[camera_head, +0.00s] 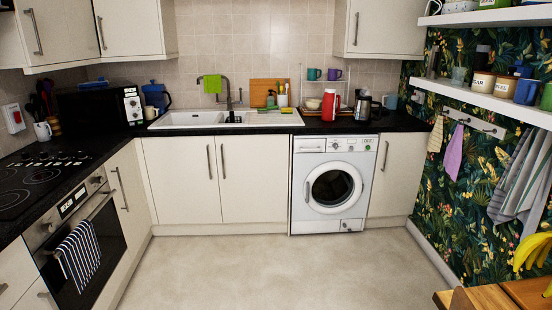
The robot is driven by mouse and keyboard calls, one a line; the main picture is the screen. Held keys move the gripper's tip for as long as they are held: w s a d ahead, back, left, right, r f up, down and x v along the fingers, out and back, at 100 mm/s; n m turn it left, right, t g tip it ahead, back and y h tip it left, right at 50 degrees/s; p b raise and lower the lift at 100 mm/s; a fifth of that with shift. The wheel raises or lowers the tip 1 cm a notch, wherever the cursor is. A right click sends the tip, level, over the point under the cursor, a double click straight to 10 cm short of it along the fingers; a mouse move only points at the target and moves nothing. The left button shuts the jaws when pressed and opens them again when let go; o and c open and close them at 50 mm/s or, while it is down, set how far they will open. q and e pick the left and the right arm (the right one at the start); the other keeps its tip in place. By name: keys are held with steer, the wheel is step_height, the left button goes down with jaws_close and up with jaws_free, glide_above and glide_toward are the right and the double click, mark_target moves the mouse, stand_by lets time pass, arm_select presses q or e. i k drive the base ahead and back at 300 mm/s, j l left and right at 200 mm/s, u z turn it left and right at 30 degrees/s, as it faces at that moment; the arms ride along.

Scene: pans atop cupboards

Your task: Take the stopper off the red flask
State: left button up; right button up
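A small red flask (329,104) stands upright on the dark worktop at the back, above the washing machine. It is far away, and its stopper is too small to make out. A dish rack (312,84) with cups stands just behind and to its left, and a dark kettle (362,105) stands to its right. Neither of my grippers is in view.
The washing machine (333,185) and white cupboards (185,180) front the back worktop. The oven (80,240) is on the left. A wooden table (485,298) with bananas is at the lower right. The floor (270,270) is clear.

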mark_target(329, 112)
steer(key=i+z, duration=0.15)
steer(key=i, duration=0.5)
steer(key=i+j+z, duration=0.1)
steer(key=i, duration=0.6)
steer(key=i+j+z, duration=0.15)
steer(key=i, duration=0.5)
